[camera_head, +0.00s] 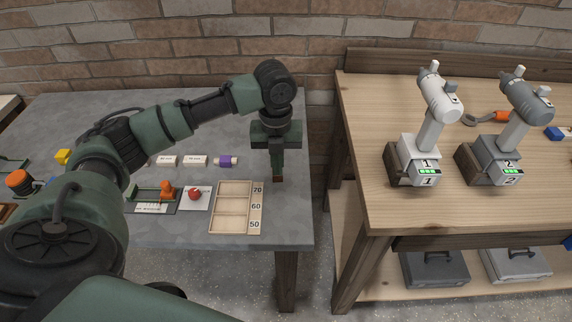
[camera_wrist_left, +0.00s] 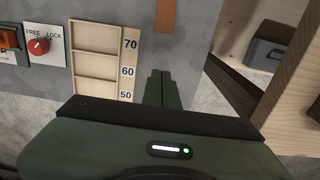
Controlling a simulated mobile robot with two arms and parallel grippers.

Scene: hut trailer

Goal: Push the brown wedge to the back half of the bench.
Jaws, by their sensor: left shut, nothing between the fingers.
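The brown wedge (camera_head: 278,179) is a small reddish-brown piece on the grey bench (camera_head: 285,215), near its right edge and just right of the wooden rack's "70" end. In the left wrist view the wedge (camera_wrist_left: 164,16) is at the top edge and partly cut off. My left gripper (camera_head: 277,177) points down at the wedge, its fingers shut and empty, hiding part of it in the head view. My right gripper is not in view.
The wooden rack (camera_head: 234,183) marked 70, 60, 50 lies left of the gripper. A red-knob panel (camera_head: 194,194), white blocks and a purple roll (camera_head: 226,161) lie further left. The bench behind the wedge looks clear. A gap separates the wooden table (camera_head: 360,120).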

